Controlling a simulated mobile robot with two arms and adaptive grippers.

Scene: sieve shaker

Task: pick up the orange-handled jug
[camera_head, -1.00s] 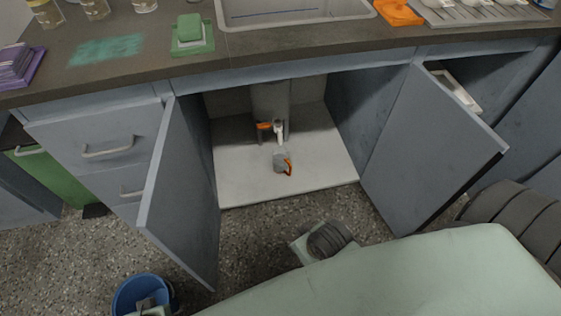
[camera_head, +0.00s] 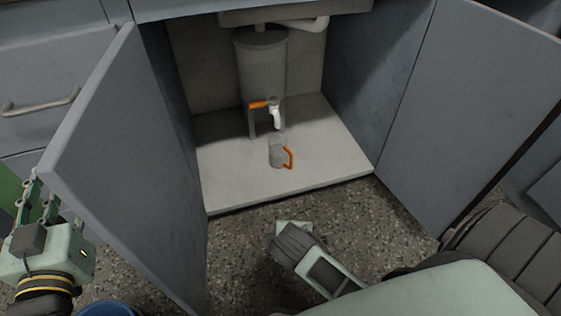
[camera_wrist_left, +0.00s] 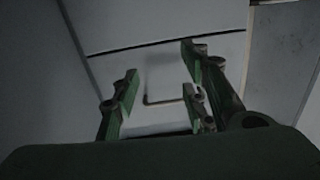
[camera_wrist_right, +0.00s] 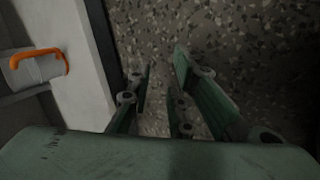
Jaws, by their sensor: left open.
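The jug (camera_head: 277,154) is small, grey and clear-looking, with an orange handle on its right side. It stands upright on the white cabinet floor, below a white spout (camera_head: 276,117). It also shows at the left of the right wrist view (camera_wrist_right: 20,72), handle on top. My right gripper (camera_wrist_right: 163,75) is open and empty over the speckled floor, outside the cabinet and apart from the jug. My left gripper (camera_head: 42,190) is open, left of the left cabinet door and far from the jug. In the left wrist view its fingers (camera_wrist_left: 160,75) face a pale drawer front with a handle.
A grey tank (camera_head: 262,75) with an orange lever (camera_head: 260,104) stands behind the jug. Open doors flank the cabinet, left (camera_head: 130,170) and right (camera_head: 455,110). The cabinet floor (camera_head: 325,140) is clear right of the jug. A blue bucket (camera_head: 108,307) stands at the lower left.

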